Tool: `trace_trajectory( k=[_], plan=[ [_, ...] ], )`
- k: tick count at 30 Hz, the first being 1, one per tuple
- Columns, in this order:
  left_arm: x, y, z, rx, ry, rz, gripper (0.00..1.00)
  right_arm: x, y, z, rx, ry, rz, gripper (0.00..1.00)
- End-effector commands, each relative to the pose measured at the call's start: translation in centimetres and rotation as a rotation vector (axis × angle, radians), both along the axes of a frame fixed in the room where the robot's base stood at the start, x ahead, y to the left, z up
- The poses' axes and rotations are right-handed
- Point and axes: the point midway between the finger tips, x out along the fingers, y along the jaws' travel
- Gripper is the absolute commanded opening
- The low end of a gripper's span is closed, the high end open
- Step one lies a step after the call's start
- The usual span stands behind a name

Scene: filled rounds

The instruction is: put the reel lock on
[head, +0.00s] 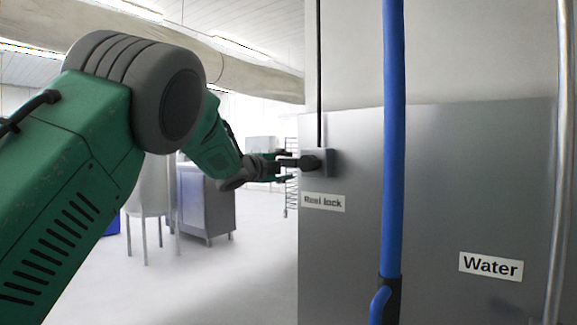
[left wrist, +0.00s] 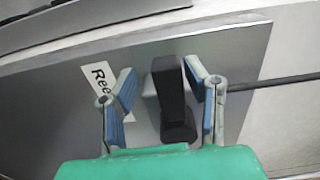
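The reel lock is a small grey box (head: 319,163) on the metal panel, with a black knob or lever (head: 309,162) on its front. A label reading "Reel lock" (head: 323,202) is below it. My left gripper (head: 283,163) is at the lock from the left. In the left wrist view, the black lever (left wrist: 170,90) stands between the two open fingers of my left gripper (left wrist: 162,92). Gaps show on both sides, so the fingers look apart from it. My right gripper is not in view.
A blue hose (head: 393,140) hangs in front of the panel, with a blue handle (head: 380,303) low down. A "Water" label (head: 490,266) is at right, beside a metal pipe (head: 560,160). A steel cabinet (head: 206,205) stands behind my left arm. The floor (head: 220,280) is clear.

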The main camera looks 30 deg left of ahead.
Motion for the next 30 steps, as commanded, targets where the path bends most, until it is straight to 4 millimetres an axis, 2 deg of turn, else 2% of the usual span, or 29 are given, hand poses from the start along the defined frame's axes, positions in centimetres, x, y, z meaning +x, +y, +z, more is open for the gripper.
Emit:
trace_trajectory(
  k=[11,14,24,30],
  plan=[
    [-0.5,-0.1,0.4,0.004,-0.006,-0.003,0.41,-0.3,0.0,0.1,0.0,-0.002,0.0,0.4],
    [-1.7,0.0,0.5,0.004,-0.007,-0.002,0.41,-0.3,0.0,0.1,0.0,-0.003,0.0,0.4],
    [-8.7,0.8,0.4,0.001,-0.007,0.0,0.41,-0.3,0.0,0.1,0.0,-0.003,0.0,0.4],
    [-11.2,1.0,0.2,0.002,-0.005,-0.002,0.41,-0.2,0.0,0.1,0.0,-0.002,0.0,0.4]
  ],
)
